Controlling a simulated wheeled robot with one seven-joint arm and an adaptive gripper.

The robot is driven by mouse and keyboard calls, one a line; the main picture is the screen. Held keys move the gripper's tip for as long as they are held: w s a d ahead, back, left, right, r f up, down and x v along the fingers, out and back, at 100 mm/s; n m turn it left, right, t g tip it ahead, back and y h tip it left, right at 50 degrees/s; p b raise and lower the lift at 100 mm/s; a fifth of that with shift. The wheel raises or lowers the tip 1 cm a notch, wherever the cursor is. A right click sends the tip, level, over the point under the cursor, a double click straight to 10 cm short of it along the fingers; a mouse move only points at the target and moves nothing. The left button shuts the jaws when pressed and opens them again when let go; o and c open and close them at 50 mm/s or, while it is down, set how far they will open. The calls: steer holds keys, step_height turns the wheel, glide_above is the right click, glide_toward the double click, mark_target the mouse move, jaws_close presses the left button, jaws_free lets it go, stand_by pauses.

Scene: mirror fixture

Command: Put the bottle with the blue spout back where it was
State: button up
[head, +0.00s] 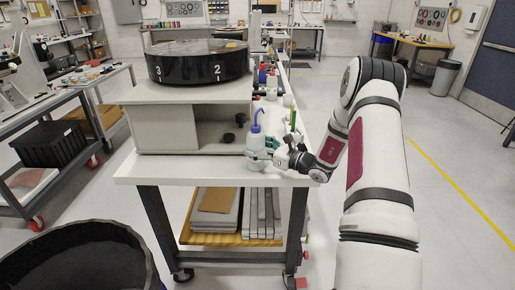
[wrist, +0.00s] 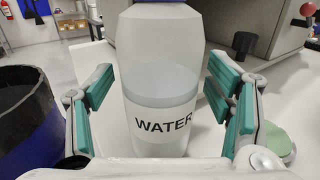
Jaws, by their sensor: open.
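The bottle with the blue spout (head: 256,141) stands upright on the white table (head: 180,170), near its front right part, just right of the grey cabinet. In the wrist view the bottle (wrist: 160,85) is whitish, part filled, and marked WATER; its spout is cut off at the top. My gripper (head: 264,150) is at the bottle's lower part. In the wrist view its green-padded fingers are on either side of the bottle, open, with gaps showing between pads and bottle.
A grey open-fronted cabinet (head: 165,126) with a black round fixture (head: 198,64) on top stands left of the bottle. A green upright item (head: 293,120) and a white cup (head: 288,100) are to the right and behind. A large black tub (head: 75,255) stands on the floor at front left.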

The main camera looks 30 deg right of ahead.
steer(key=v, duration=1.2)
steer(key=s+a+r+n+g+y, duration=0.15)
steer(key=a+r+n+g, duration=0.3)
steer(key=a, duration=0.45)
steer(key=s+a+r+n+g+y, duration=0.1)
steer(key=s+a+r+n+g, duration=0.25)
steer(key=a+n, duration=0.35)
steer(key=s+a+r+n+g+y, duration=0.15)
steer(key=a+r+n+g, duration=0.3)
steer(key=a, duration=0.55)
steer(key=s+a+r+n+g+h, duration=0.1)
steer(key=s+a+n+h, duration=0.25)
steer(key=s, duration=0.25)
steer(key=s+a+r+n+g+h, duration=0.2)
steer(key=s+n, duration=0.2)
steer(key=s, duration=0.2)
steer(key=s+d+r+n+t+h, duration=0.2)
steer(key=s+n+h, duration=0.3)
steer(key=s+n, duration=0.3)
steer(key=shift+s+d+r+t+h+b, duration=0.2)
steer(key=shift+r+t+h+b, duration=0.3)
steer(key=shift+t, duration=0.35)
